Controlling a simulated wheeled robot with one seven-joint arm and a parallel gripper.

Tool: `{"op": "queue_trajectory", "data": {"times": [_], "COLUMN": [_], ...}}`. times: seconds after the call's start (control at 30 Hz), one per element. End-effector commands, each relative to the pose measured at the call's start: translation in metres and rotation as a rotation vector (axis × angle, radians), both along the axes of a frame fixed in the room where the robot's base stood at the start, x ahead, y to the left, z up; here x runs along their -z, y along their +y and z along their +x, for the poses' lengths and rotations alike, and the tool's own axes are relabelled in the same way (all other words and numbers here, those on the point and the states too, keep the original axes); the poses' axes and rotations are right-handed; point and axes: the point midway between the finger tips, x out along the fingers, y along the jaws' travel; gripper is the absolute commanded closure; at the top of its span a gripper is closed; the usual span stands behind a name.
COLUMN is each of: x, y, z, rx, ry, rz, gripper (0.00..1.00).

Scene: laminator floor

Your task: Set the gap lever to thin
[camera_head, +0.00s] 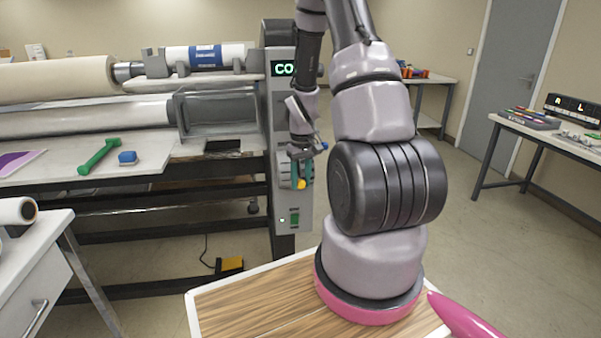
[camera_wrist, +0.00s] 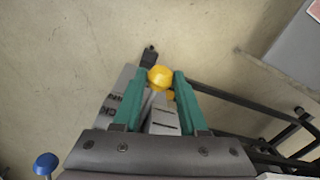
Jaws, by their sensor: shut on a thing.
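The gap lever has a yellow ball knob (camera_head: 301,184) low on the front of the laminator's grey control column (camera_head: 280,120). My gripper (camera_head: 297,172) reaches down in front of that column, with its teal fingers at the knob. In the wrist view the yellow knob (camera_wrist: 160,77) sits between the tips of my gripper's teal fingers (camera_wrist: 159,84), which are shut on it. A grey plate with dark markings (camera_wrist: 112,102) lies beyond the fingers. The markings are too small to read, so the lever's setting cannot be told.
A blue knob (camera_wrist: 45,163) stands left of my gripper in the wrist view. A green switch (camera_head: 295,219) is below the lever. A yellow pedal (camera_head: 230,265) lies on the floor.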

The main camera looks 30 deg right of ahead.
Motion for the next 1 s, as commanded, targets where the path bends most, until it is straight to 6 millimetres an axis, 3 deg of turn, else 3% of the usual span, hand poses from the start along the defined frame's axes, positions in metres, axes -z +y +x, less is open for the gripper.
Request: {"op": "queue_trajectory", "data": {"times": [0.1,0.2,0.5,0.53,0.6,1.0], "x": [0.023,0.031,0.034,0.034,0.033,0.025], "y": [0.002,0.002,0.003,0.003,0.003,0.001], "z": [-0.007,-0.007,-0.009,-0.009,-0.009,-0.005], "rx": [0.001,0.002,0.004,0.004,0.003,0.002], "ry": [0.015,0.015,0.019,0.019,0.018,0.008], "rz": [0.004,0.004,0.006,0.006,0.006,0.003], "gripper": [1.00,1.00,1.00,0.51,0.29,0.29]}}
